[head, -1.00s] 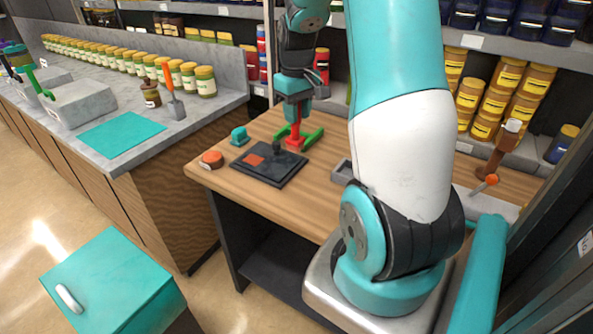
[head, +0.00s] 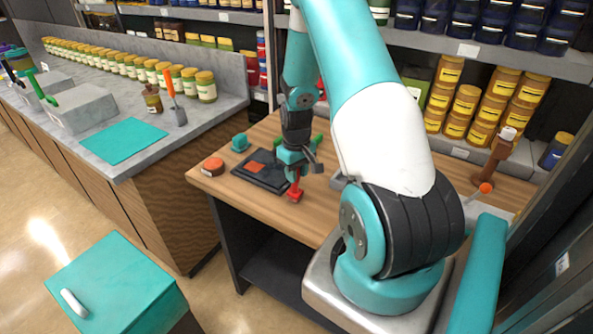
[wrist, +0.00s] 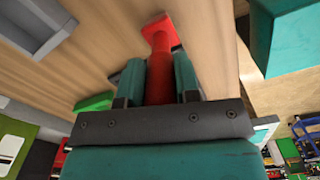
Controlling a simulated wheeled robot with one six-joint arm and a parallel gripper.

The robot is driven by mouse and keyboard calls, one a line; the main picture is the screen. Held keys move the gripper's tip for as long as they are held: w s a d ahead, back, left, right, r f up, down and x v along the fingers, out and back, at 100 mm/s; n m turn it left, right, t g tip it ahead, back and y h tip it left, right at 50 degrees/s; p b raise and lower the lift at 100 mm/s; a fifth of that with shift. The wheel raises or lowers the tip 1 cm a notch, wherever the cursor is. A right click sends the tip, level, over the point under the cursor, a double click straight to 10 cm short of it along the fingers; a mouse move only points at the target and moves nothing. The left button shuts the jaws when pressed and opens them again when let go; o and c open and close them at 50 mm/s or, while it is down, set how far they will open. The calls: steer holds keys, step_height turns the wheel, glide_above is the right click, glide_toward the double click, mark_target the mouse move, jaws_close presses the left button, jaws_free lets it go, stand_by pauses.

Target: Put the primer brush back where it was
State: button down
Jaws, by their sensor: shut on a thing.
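The primer brush (head: 295,193) appears to be the red tool with a wider flat end in my gripper (head: 296,174). In the head view it hangs down over the wooden bench, by the right corner of the black pad (head: 250,181). In the wrist view the red brush (wrist: 160,55) runs between the two teal fingers of my gripper (wrist: 160,78), its wide end pointing away over bare wood. My gripper is shut on it. I cannot tell whether its tip touches the bench. My arm partly hides the pad and a green item (head: 317,139) behind.
A red-orange round item (head: 212,167) and a teal item (head: 240,142) sit left of the pad. A grey tray (head: 338,182) lies right of my gripper. A brown upright stand (head: 495,155) is at the bench's right. The bench's front strip is clear.

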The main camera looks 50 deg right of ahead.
steer(key=shift+f, duration=0.1)
steer(key=c, duration=0.8)
jaws_free()
